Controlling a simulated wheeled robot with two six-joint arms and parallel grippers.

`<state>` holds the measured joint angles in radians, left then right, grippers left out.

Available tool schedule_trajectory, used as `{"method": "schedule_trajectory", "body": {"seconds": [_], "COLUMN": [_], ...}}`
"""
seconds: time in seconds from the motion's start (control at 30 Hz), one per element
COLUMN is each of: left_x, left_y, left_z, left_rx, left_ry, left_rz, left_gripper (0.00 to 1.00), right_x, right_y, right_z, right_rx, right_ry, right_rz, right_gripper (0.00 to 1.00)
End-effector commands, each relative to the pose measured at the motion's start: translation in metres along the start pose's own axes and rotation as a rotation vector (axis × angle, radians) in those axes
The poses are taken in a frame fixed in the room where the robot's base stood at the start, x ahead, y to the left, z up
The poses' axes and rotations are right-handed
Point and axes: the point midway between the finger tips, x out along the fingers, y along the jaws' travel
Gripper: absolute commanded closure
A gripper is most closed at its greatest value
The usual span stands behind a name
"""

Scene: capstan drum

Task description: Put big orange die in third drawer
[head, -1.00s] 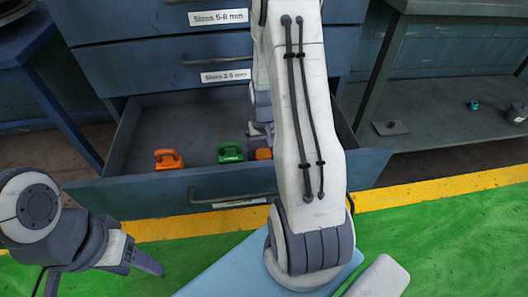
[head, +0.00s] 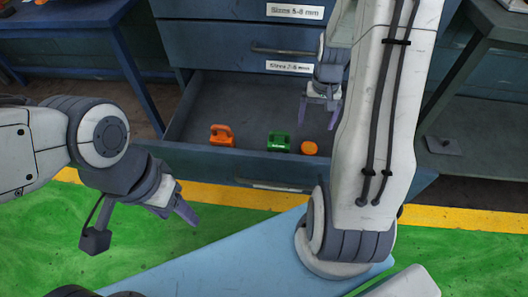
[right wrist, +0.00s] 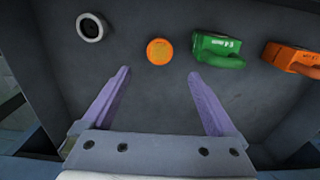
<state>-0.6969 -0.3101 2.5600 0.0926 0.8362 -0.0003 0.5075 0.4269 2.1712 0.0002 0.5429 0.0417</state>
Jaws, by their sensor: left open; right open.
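An open drawer (head: 270,163) in the blue cabinet holds a round orange piece (head: 309,148), a green block with a handle (head: 278,141) and an orange block with a handle (head: 221,135). I cannot tell for certain which orange piece is the big die. My right gripper (head: 317,122) is open and empty above the drawer, behind the round orange piece and apart from it. In the right wrist view the round piece (right wrist: 160,51) lies just beyond the open fingertips. My left gripper (head: 182,208) is open in front of the cabinet, partly seen and apart from the drawer.
Closed labelled drawers (head: 280,37) sit above the open one. A white ring (right wrist: 90,27) shows in the right wrist view. A yellow strip (head: 460,218) crosses the green floor before the cabinet.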

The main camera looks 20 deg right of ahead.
Motion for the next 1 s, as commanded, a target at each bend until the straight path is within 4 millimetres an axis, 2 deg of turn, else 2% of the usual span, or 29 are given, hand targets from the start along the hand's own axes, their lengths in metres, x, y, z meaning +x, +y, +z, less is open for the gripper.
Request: {"method": "schedule_trajectory", "body": {"seconds": [0.07,0.13,0.27,0.3,0.37,0.4,0.5,0.6,0.73,0.83,1.0], "left_x": [0.0,0.0,0.0,0.0,0.0,0.0,0.0,0.0,0.0,0.0,0.0], "left_y": [0.0,0.0,0.0,0.0,0.0,0.0,0.0,0.0,0.0,0.0,0.0], "left_z": [0.0,0.0,0.0,0.0,0.0,0.0,0.0,0.0,0.0,0.0,0.0], "left_rx": [0.0,0.0,0.0,0.0,0.0,0.0,0.0,0.0,0.0,0.0,0.0], "left_ry": [0.0,0.0,0.0,0.0,0.0,0.0,0.0,0.0,0.0,0.0,0.0], "left_rz": [0.0,0.0,0.0,0.0,0.0,0.0,0.0,0.0,0.0,0.0,0.0], "left_gripper": [0.4,0.4,0.4,0.4,0.4,0.4,0.4,0.4,0.4,0.4,0.4], "right_x": [-0.003,-0.011,-0.039,-0.049,-0.063,-0.071,-0.089,-0.102,-0.111,-0.115,-0.116], "right_y": [-0.008,-0.026,-0.086,-0.107,-0.135,-0.15,-0.176,-0.186,-0.183,-0.178,-0.175], "right_z": [0.002,0.009,0.042,0.06,0.09,0.112,0.169,0.222,0.271,0.292,0.302], "right_rx": [-0.021,-0.073,-0.261,-0.336,-0.454,-0.532,-0.724,-0.899,-1.07,-1.149,-1.19], "right_ry": [0.002,0.006,0.018,0.02,0.023,0.024,0.024,0.02,0.012,0.007,0.003], "right_rz": [-0.001,-0.003,-0.015,-0.02,-0.029,-0.035,-0.052,-0.068,-0.085,-0.092,-0.095], "right_gripper": [0.07,0.07,0.07,0.07,0.07,0.07,0.07,0.07,0.07,0.07,0.07]}}
